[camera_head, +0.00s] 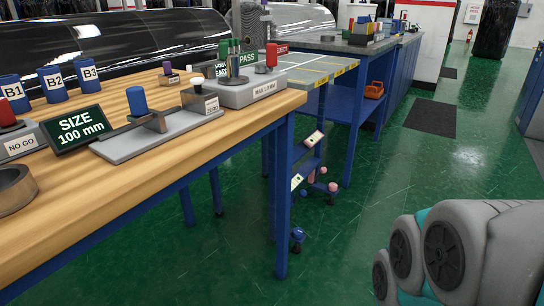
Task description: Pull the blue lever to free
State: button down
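The blue lever (137,100) is an upright blue knob on a flat dark bar. The bar is on a long grey base plate (150,140) on the wooden bench. At the plate's right end is a metal block marked ZERO (211,104), with a white knob (196,81) beside it. I cannot read any "free" mark. My arm's grey links with dark round caps show at the lower right, low and well apart from the lever. My gripper is not in view.
A green SIZE 100 mm sign (79,129) stands just left of the plate. A NO GO block (20,143), a metal ring (16,188) and blue cups B1 (14,93), B2 and B3 are near. A PASS/REJECT gauge (249,90) stands right. Green floor before the bench is open.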

aim_at(303, 193)
jog(key=i+l+u, duration=0.65)
jog(key=i+u, duration=0.15)
jog(key=i+l+u, duration=0.25)
jog(key=l+u, duration=0.2)
